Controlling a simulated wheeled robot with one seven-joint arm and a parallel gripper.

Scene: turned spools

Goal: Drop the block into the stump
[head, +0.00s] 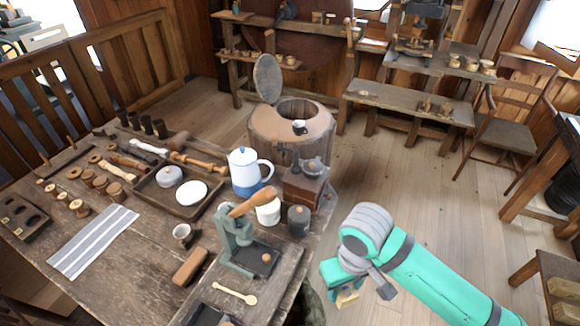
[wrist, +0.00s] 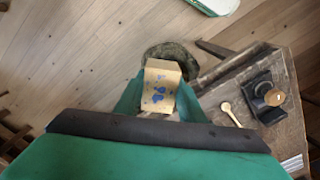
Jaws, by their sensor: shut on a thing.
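The block (wrist: 161,78) is pale wood with blue marks on its face. My gripper (wrist: 159,97) is shut on it, with a green finger on each side. In the head view my gripper (head: 345,284) hangs over the floor to the right of the table's front end, and a small part of the block (head: 346,299) shows below it. The stump (head: 265,124) is a wide wooden tub behind the table, with a dark round opening in its top. Its round lid (head: 267,78) stands raised at the back left. The stump is well behind and left of my gripper.
The workbench (head: 140,262) carries a blue-and-white jug (head: 246,172), a green press (head: 237,245), a wooden box (head: 303,187) and several turned pieces. A small dark-and-white cup (head: 299,127) sits on the stump's top, beside the opening. Floor (head: 400,180) is clear right of the stump.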

